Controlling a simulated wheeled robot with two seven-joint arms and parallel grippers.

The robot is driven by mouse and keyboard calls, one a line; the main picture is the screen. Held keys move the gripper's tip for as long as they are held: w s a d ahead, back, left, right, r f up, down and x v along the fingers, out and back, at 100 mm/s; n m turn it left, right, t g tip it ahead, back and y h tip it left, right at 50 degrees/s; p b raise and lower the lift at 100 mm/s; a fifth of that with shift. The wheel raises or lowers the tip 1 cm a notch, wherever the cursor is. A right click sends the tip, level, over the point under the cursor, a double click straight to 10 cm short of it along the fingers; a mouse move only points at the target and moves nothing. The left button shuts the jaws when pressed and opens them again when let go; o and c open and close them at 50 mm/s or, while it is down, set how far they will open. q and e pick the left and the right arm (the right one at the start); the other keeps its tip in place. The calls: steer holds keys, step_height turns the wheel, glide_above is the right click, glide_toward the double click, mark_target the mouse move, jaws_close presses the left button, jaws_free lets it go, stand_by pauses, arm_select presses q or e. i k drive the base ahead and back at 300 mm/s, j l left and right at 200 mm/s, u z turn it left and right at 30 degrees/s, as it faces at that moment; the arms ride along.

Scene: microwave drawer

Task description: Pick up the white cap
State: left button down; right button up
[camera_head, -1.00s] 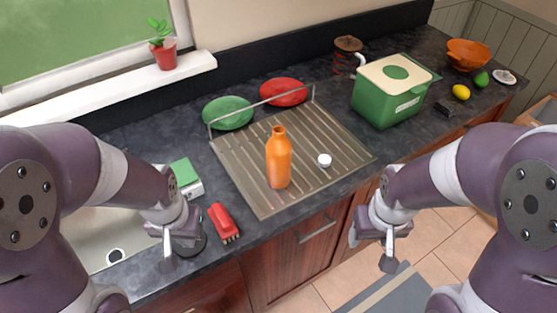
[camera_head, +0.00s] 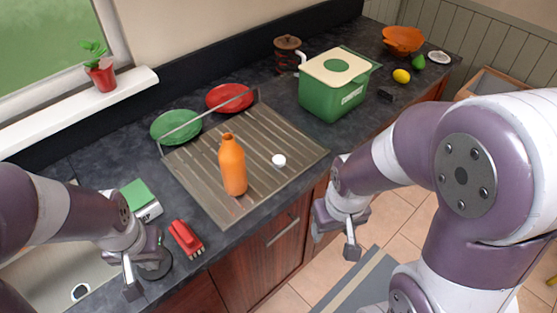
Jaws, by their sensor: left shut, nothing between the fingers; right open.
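The small white cap (camera_head: 279,161) lies on the ribbed drainboard (camera_head: 298,166), to the right of the orange bottle (camera_head: 232,166), which stands upright and uncapped. My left gripper (camera_head: 133,288) is shut and empty, at the lower left by the sink and counter edge, well away from the cap. My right gripper (camera_head: 350,250) is open and empty, in front of the counter and to the lower right of the cap. Neither gripper touches the cap, and the cap is in plain view.
A red brush (camera_head: 186,238) and a green and white box (camera_head: 142,201) lie near my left gripper. Green (camera_head: 176,126) and red (camera_head: 229,97) plates stand in a rack behind the bottle. A green compost bin (camera_head: 334,86) stands right of the drainboard. The board around the cap is clear.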

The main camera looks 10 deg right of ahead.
mark_target(278, 161)
steer(key=u, duration=1.05)
steer(key=l+u, duration=0.35)
steer(key=k+l+u, duration=0.1)
steer(key=l+u, duration=0.3)
steer(key=k+l+u, duration=0.15)
steer(key=l+u, duration=0.2)
steer(key=k+l+u, duration=0.15)
steer(key=u, duration=0.25)
steer(key=k+l+u, duration=0.1)
steer(key=k+l, duration=0.7)
steer(key=l, duration=0.2)
steer(key=i+l+u, duration=0.05)
